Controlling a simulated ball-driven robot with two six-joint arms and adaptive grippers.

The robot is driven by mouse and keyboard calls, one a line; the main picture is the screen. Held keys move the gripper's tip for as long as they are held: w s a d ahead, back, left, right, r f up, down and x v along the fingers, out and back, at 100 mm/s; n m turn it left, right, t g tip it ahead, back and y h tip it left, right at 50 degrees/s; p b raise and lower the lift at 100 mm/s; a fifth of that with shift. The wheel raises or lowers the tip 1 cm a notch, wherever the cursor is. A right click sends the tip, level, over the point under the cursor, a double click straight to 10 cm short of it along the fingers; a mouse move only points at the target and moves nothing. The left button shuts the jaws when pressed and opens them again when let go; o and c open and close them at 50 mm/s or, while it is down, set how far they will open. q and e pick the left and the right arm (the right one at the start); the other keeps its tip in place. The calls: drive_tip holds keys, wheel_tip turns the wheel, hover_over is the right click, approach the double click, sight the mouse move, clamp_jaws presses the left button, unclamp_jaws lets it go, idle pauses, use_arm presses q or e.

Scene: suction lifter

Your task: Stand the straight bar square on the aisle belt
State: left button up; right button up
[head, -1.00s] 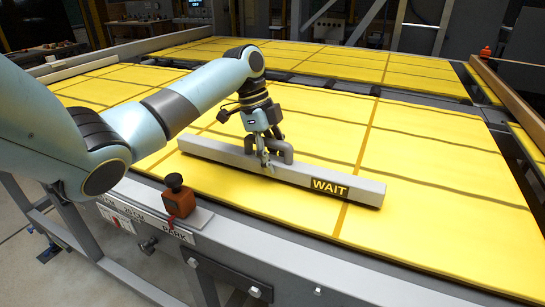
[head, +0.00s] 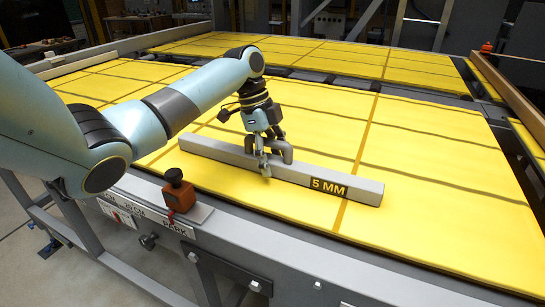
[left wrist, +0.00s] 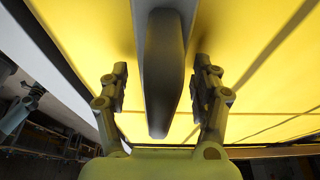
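The straight bar (head: 300,172) is a long grey beam lying on the yellow aisle belt (head: 430,222), near its front edge and running roughly along that edge. I cannot tell whether it is exactly square. A black label near its right end reads "5 MM" in yellow. My left gripper (head: 264,165) is at the grey handle on top of the bar. In the left wrist view, its fingers (left wrist: 160,90) stand apart on both sides of the grey handle (left wrist: 162,75), with a visible gap on each side. My right gripper is not in view.
An orange-brown box with a black knob (head: 178,190) sits on the grey front rail (head: 250,255), left of the bar. A wooden rail (head: 510,95) bounds the right side. The belt behind and right of the bar is clear.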

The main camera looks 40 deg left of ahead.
use_arm(q)
drive_tip(key=v, duration=1.2)
drive_tip(key=shift+a, duration=0.1)
drive_tip(key=shift+s+f, duration=0.1)
